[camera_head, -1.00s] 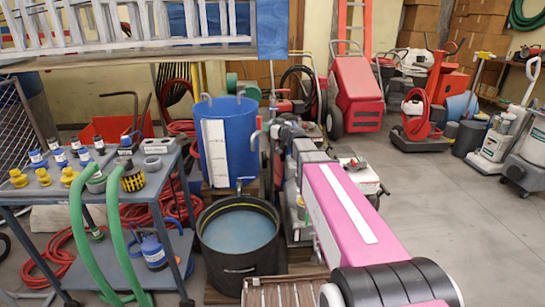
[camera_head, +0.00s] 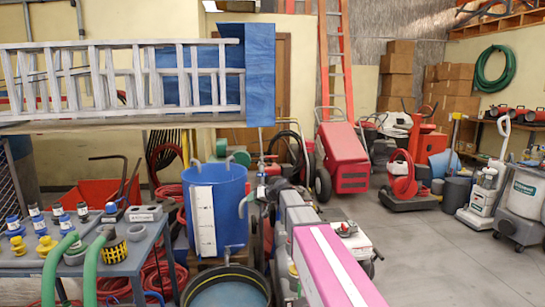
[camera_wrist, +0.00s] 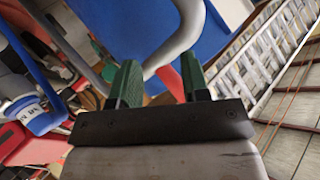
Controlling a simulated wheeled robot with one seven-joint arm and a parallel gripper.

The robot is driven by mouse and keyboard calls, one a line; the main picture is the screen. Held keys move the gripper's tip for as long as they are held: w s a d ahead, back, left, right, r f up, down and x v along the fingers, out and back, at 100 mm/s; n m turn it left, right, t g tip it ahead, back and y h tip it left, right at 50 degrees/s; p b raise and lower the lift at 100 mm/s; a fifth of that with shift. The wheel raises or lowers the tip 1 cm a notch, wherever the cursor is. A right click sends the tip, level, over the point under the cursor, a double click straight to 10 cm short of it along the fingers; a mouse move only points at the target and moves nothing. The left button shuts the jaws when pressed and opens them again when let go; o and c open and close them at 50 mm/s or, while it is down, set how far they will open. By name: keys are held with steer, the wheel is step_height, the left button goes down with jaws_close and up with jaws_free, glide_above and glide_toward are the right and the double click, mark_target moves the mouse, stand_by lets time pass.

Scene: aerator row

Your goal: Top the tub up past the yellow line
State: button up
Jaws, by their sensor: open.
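The black tub (camera_head: 182,298) stands at the bottom edge of the head view, cut off by the frame, with bluish water (camera_head: 228,297) inside. A thin yellow line (camera_head: 225,274) runs round its inner wall, above the water. Behind it stands a blue drum (camera_head: 232,228) with a white strip down its front and grey bent pipes. My gripper (camera_wrist: 160,80) is open in the wrist view, its two green fingers apart. A grey bent pipe (camera_wrist: 188,25) and a red piece (camera_wrist: 172,84) show between and beyond the fingers; I cannot tell whether they touch. The fingers are hard to make out in the head view.
A grey cart (camera_head: 100,265) with blue- and yellow-capped fittings and green hoses (camera_head: 90,270) stands at left. A ladder (camera_head: 130,80) lies on a shelf above. A red machine (camera_head: 343,155) stands behind my arm. Floor at right (camera_head: 440,250) is open.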

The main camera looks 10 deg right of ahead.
steer(key=m+g, duration=0.1)
step_height(320, 180, up, 26)
steer(key=m+g+h, duration=0.4)
steer(key=m+h, duration=0.6)
steer(key=m, duration=1)
glide_above(269, 157)
steer(key=s+d, duration=0.2)
steer(key=x, duration=1.1)
steer(key=shift+a+f, duration=0.1)
steer(key=shift+a, duration=0.05)
jaws_close()
